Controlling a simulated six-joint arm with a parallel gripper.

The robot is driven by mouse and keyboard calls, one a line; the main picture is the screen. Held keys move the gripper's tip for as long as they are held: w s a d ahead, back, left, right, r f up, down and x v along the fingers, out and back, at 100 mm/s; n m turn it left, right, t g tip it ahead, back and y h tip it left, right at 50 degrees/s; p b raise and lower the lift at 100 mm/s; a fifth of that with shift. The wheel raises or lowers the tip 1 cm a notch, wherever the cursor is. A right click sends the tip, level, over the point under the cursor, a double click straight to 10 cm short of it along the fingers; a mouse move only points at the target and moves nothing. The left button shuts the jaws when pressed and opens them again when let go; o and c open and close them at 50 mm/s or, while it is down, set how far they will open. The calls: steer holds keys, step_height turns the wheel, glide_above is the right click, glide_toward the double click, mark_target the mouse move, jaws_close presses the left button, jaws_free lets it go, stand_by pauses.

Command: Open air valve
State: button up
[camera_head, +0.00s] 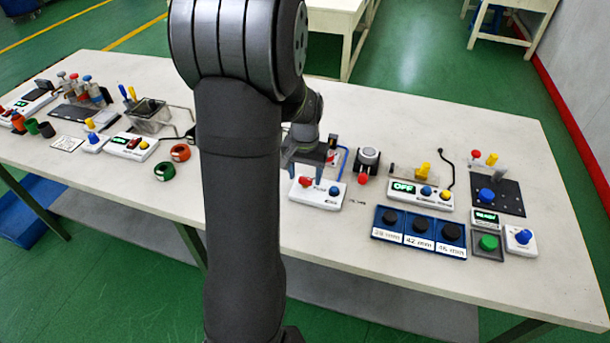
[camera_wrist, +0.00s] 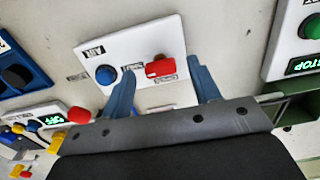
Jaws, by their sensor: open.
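The air valve is likely the red handle (camera_wrist: 160,67) on a white box (camera_wrist: 125,45) that also carries a blue knob (camera_wrist: 106,75); its upside-down label seems to read AIR. In the head view this white box (camera_head: 318,199) stands near the table's middle, with the red handle (camera_head: 305,181) on its left. My gripper (camera_wrist: 162,72) is open, with one blue finger on each side of the red handle. A gap shows on both sides in the wrist view, and the height above the box is hard to tell. In the head view my arm partly hides this area.
Right of the box are a device with a red knob (camera_head: 363,180), a box showing OFF (camera_head: 404,188) and a blue tray with black parts (camera_head: 418,240). In the wrist view, a box with a green button (camera_wrist: 312,27) and STOP display stands at the right.

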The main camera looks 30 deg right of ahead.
steer(key=shift+f, duration=0.55)
steer(key=c, duration=1)
